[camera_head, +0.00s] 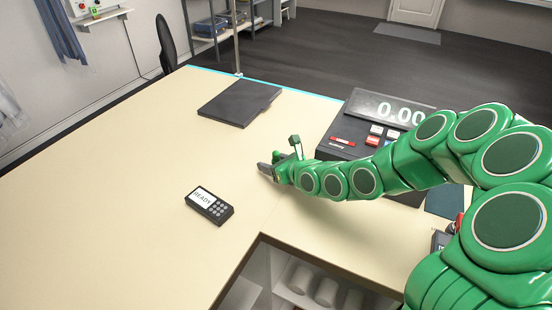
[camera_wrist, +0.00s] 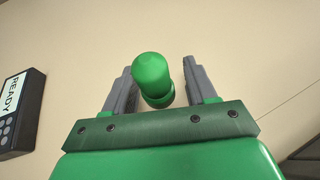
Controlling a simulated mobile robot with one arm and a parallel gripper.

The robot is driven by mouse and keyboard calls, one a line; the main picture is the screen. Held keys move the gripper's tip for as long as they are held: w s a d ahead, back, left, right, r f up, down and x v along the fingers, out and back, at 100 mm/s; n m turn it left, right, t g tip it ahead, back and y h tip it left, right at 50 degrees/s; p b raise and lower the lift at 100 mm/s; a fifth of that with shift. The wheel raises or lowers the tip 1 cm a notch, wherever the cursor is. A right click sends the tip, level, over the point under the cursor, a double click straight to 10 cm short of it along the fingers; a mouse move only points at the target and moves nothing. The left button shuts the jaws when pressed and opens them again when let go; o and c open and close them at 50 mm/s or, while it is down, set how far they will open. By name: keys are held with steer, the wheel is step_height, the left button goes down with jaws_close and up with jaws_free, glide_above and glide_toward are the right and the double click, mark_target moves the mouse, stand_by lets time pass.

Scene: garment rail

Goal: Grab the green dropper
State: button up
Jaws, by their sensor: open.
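The green dropper (camera_wrist: 152,75) shows in the wrist view between the two grey fingers of my gripper (camera_wrist: 158,65). It has a rounded tip and a wider collar lower down. My gripper is open. A gap shows between the dropper and the right finger; the dropper is closer to the left finger, and I cannot tell whether they touch. In the head view, my gripper (camera_head: 268,170) is low over the cream counter, near its middle. I cannot make out the dropper for certain there.
A card reader (camera_head: 209,206) reading READY lies left of my gripper. A dark flat folder or laptop (camera_head: 240,103) lies farther back. A cash register (camera_head: 375,125) showing 0.00 stands behind my arm. An open shelf recess (camera_head: 310,280) is at the front. The counter's left side is clear.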

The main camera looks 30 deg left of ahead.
steer(key=c, duration=1)
steer(key=shift+r, duration=0.2)
